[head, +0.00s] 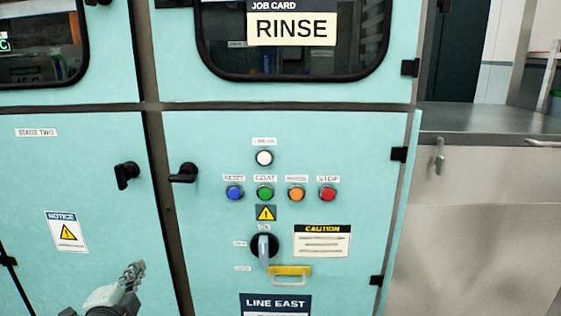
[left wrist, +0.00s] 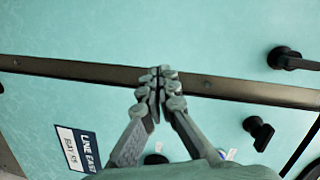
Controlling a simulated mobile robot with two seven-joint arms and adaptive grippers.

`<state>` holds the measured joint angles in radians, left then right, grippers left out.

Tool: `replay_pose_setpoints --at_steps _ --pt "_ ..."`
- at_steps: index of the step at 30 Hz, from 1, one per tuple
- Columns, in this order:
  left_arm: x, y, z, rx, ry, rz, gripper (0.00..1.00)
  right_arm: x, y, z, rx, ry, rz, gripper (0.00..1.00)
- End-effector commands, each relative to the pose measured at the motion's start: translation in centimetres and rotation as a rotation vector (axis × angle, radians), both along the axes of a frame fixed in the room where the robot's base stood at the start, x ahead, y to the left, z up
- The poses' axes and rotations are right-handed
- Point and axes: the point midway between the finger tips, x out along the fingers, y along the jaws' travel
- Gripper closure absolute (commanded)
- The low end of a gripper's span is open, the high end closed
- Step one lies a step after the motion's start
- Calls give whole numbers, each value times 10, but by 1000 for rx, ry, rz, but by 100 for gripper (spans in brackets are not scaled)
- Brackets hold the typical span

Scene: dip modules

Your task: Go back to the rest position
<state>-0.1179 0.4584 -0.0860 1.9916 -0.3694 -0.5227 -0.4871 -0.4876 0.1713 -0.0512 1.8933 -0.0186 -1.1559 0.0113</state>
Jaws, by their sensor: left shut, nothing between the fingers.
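My left gripper (head: 134,272) is at the lower left of the head view, in front of the teal cabinet (head: 205,235), apart from the buttons. Its fingers are closed together and empty, as the left wrist view (left wrist: 158,88) also shows. The panel carries a blue button (head: 234,192), a green button (head: 265,193), an orange button (head: 296,194) and a red button (head: 327,194), with a white round light or button (head: 264,158) above. Below is a rotary switch (head: 264,247) with its grey handle upright. My right gripper is not in view.
A job card (head: 291,28) reads RINSE over the upper window. Black handles (head: 184,173) and (head: 127,174) stick out from the doors. A yellow-topped bracket (head: 290,272) sits below the switch. A grey counter (head: 480,122) stands at the right.

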Motion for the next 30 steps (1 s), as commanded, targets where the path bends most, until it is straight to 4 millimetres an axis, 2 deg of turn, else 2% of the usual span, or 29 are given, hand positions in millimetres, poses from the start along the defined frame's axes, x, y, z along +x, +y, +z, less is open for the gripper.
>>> replay_pose_setpoints --at_steps 1,5,6,8,9,12,15,18,21,24,30 --pt "-15 3 -40 -98 89 52 100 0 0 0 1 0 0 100" --pt "-62 6 -128 -327 296 197 100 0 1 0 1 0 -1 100" --pt "-80 4 -153 -391 357 245 100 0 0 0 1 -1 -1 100" --pt "-108 0 -190 -484 450 320 100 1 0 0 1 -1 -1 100" --pt "-129 -3 -212 -542 510 372 100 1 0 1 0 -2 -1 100" --pt "-182 -16 -260 -673 652 501 100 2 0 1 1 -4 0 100" --pt "-229 -29 -294 -770 768 614 100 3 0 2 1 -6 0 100" --pt "-265 -40 -314 -834 850 699 100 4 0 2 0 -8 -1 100" --pt "-285 -48 -325 -868 896 750 100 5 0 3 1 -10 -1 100" --pt "-293 -50 -328 -881 914 770 100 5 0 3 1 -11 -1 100" --pt "-293 -50 -328 -881 914 770 100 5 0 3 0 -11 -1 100"
